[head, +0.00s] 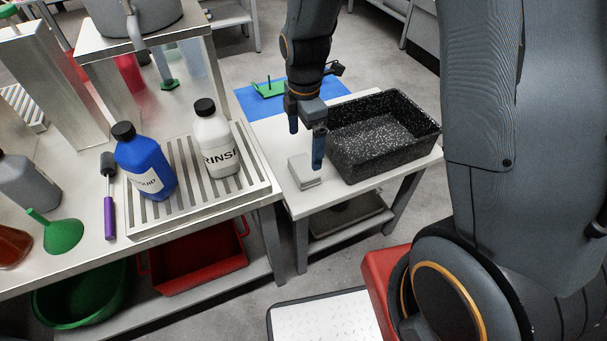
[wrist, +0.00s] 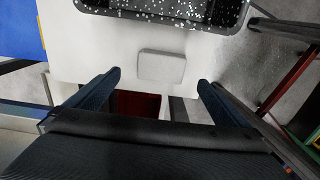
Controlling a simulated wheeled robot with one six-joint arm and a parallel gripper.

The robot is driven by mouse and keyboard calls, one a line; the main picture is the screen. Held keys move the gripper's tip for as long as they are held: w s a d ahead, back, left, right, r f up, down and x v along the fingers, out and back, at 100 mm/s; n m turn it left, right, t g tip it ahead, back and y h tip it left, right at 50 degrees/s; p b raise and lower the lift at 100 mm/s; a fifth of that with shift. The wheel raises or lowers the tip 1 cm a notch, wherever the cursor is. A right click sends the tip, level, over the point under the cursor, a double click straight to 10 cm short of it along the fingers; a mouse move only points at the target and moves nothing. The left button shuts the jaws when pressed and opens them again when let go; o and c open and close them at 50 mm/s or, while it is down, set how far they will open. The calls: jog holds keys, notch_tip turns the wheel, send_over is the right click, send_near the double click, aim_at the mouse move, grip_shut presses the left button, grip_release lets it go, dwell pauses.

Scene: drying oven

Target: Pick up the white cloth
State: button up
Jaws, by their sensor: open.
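The white cloth (head: 304,171) is a small folded block lying on the small white table (head: 345,196), left of a black speckled tub. In the wrist view the cloth (wrist: 161,66) lies between and beyond my two fingertips, apart from both. My gripper (head: 306,147) is open and empty, pointing down above the table by the cloth. In the wrist view my gripper (wrist: 160,78) shows its fingers spread wider than the cloth. One finger partly covers the cloth's right side in the head view.
The black speckled tub (head: 350,156) stands right of the cloth. A blue mat (head: 262,101) with a green item lies behind. On the left bench, a rack (head: 247,188) holds a blue bottle (head: 146,163) and a white rinse bottle (head: 216,140). A red bin (head: 196,262) sits below.

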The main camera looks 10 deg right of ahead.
aim_at(304, 167)
jog(key=f, duration=0.7)
jog(key=shift+s+a+f, duration=0.1)
jog(key=shift+s+f, duration=0.15)
jog(key=shift+s, duration=0.1)
jog(key=c, duration=1.1)
jog(key=shift+r, duration=5.05)
jog(key=o, duration=0.4)
jog(key=c, duration=0.3)
